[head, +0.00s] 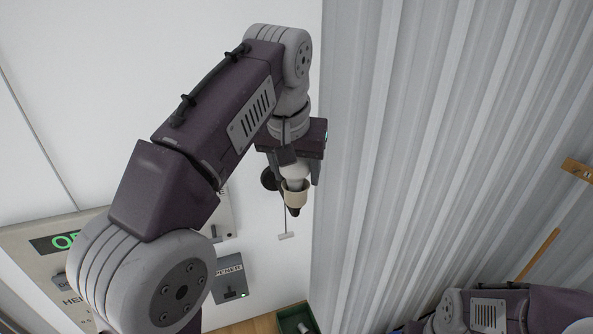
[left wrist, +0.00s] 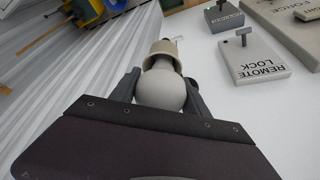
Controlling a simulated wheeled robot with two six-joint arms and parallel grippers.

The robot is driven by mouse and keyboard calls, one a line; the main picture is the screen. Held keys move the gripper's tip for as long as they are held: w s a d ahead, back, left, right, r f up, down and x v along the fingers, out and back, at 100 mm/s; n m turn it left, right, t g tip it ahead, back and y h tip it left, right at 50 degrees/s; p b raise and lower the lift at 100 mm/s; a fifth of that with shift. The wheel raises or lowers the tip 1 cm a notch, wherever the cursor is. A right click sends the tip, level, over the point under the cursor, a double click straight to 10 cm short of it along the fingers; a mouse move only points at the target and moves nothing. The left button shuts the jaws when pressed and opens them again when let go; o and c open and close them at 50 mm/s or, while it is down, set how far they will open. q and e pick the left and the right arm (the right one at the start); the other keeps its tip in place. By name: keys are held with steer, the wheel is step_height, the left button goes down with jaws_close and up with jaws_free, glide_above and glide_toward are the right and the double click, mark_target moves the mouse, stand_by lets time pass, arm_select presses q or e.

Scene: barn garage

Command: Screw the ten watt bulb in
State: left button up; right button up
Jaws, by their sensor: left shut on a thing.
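My left gripper (head: 294,180) is shut on a white bulb (head: 296,171), holding it by its round glass from both sides. In the left wrist view the bulb (left wrist: 162,90) sits between the two dark fingers, and its narrow end points into a cream lamp socket (left wrist: 160,52). In the head view the socket (head: 295,194) is right below the bulb, in line with it. The bulb's base is hidden by the socket rim, so I cannot tell how deep it sits. My right gripper is out of view; only part of the right arm shows.
A dark green box (head: 283,323) with a pale object in it stands low in the head view. A grey opener switch box (head: 229,279) is on the white wall, near a panel with a green display (head: 52,243). A corrugated metal wall (head: 400,160) rises to the right.

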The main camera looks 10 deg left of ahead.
arm_select(q)
steer(key=m+h, duration=0.1)
steer(key=m, duration=0.2)
steer(key=shift+a+m, duration=0.1)
steer(key=shift+m, duration=0.3)
steer(key=shift+w+d+m+g+h, duration=0.1)
steer(key=shift+d+m+g+h, duration=0.15)
steer(key=shift+m, duration=0.3)
steer(key=shift+w+d+m+g+h, duration=0.15)
steer(key=shift+m+h, duration=0.2)
steer(key=shift+m, duration=0.2)
steer(key=shift+s, duration=0.15)
